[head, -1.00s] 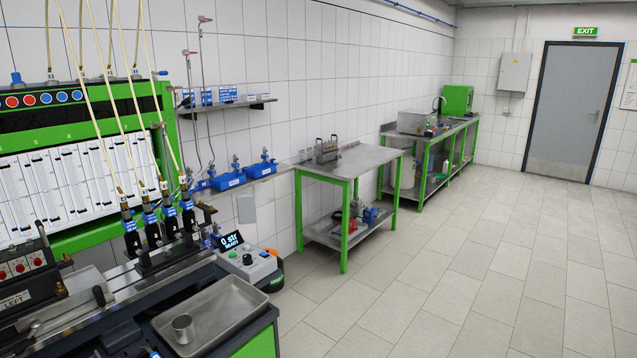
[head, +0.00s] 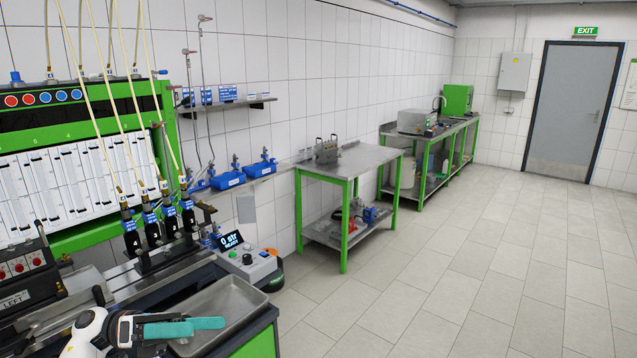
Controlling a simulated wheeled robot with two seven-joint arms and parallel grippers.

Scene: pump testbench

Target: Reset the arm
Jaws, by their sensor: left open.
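My left gripper (head: 205,328) is at the bottom left of the head view, above the front of the testbench. Its white wrist and a teal finger show, and it points right across the metal tray (head: 232,298). The jaws are open and I see nothing held between them. The gripper and wrist hide the tray's near left part and the metal cup's place there. My right gripper is not in view.
The testbench carries several numbered injectors (head: 150,230) in a row and a control box (head: 247,266) reading "0 str". A green-legged metal table (head: 349,168) stands by the wall. The floor (head: 450,260) at right is clear.

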